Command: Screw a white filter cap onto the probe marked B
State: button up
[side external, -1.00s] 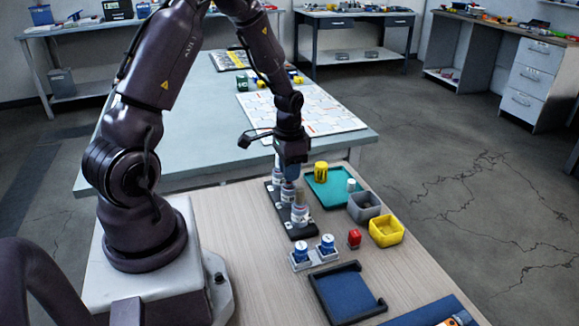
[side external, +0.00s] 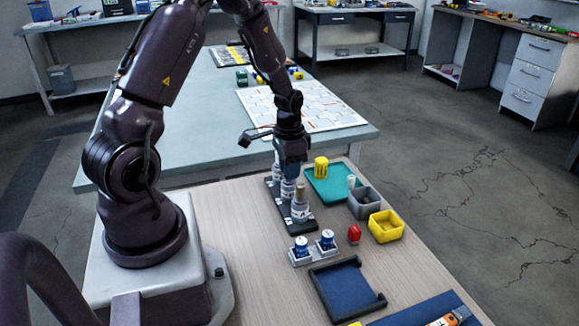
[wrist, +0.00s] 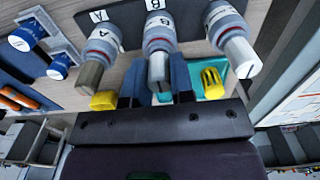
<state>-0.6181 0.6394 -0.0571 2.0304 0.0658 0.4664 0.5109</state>
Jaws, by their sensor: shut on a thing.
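Three grey-and-white probes stand in a black rack (side external: 311,227). In the wrist view, probe A (wrist: 102,47) is on the left with a bare-looking beige-grey tip, and probe B (wrist: 161,30) is in the middle. A third probe (wrist: 224,20) stands on the right; its label is not readable. My gripper (wrist: 160,88) points down over probe B, its blue fingers on either side of a pale cap (wrist: 159,68) at the probe's top. It is shut on that cap. In the side view, my gripper (side external: 290,174) hides the cap and probe B's top.
A teal tray (side external: 322,193) holds a yellow container (side external: 321,166) and a white piece (side external: 351,181). Grey (side external: 362,206) and yellow (side external: 385,229) bins, a red object (side external: 354,234), blue-topped jars (side external: 301,246) and a blue tray (side external: 345,291) stand nearby. Bare wood shows front left.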

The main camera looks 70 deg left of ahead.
dwell(0.4)
jog(key=o, duration=1.1)
jog(key=shift+c, duration=0.2)
jog(key=shift+r, duration=0.65)
jog(key=shift+r, duration=2.9)
